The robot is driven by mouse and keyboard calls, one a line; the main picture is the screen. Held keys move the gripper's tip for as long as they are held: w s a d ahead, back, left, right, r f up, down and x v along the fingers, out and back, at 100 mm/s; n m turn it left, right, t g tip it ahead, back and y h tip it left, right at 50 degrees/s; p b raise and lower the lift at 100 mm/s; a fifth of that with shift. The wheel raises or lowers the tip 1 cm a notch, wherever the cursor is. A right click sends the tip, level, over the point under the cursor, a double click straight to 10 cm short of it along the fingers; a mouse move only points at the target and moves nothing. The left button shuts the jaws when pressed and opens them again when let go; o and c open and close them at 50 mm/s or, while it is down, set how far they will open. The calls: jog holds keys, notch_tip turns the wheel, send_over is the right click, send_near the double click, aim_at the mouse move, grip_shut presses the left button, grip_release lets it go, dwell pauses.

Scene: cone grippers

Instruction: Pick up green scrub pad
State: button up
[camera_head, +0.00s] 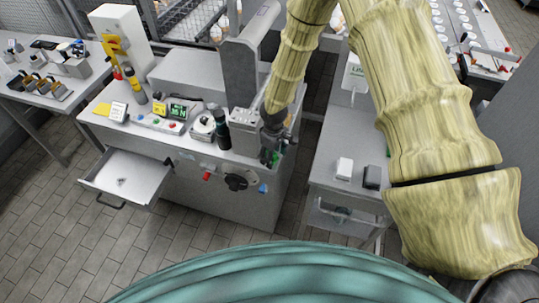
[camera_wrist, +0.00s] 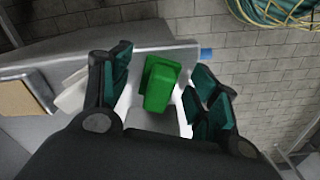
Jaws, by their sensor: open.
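The green scrub pad (camera_wrist: 161,84) shows in the wrist view as a bright green block on a light grey surface. It lies between the two dark, teal-padded fingers of my gripper (camera_wrist: 160,72), with a visible gap on either side. My gripper is open and holds nothing. In the head view my gripper (camera_head: 275,138) is at the right end of the grey machine bench. A small patch of green shows below it there, largely hidden by the gripper.
The grey bench (camera_head: 235,205) carries a row of small tools and devices, with a tall grey column (camera_head: 240,85) close to my gripper. An open drawer (camera_head: 128,178) juts out at left. A side table (camera_head: 330,165) at right holds a white and a dark block.

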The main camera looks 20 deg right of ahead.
jog(key=shift+c, duration=0.4)
jog(key=c, duration=1)
jog(key=shift+r, duration=0.1)
jog(key=shift+r+b, duration=1.05)
jog(key=shift+r, duration=0.25)
jog(key=shift+s+a+r, duration=0.1)
jog(key=shift+s+r, duration=0.05)
jog(key=shift+r, duration=0.1)
jog(key=s+a+b, duration=0.1)
jog(key=s+b, duration=0.1)
jog(key=s, duration=0.3)
jog(key=s+a+r+b, duration=0.1)
jog(key=s+a+b, duration=0.1)
jog(key=s, duration=0.3)
jog(key=s+a+b, duration=0.1)
jog(key=s+b, duration=0.1)
jog(key=s, duration=0.3)
jog(key=shift+a+r, duration=0.2)
jog(key=shift+r, duration=0.15)
jog(key=shift+o, duration=0.8)
jog(key=shift+f, duration=0.1)
jog(key=shift+c, duration=0.4)
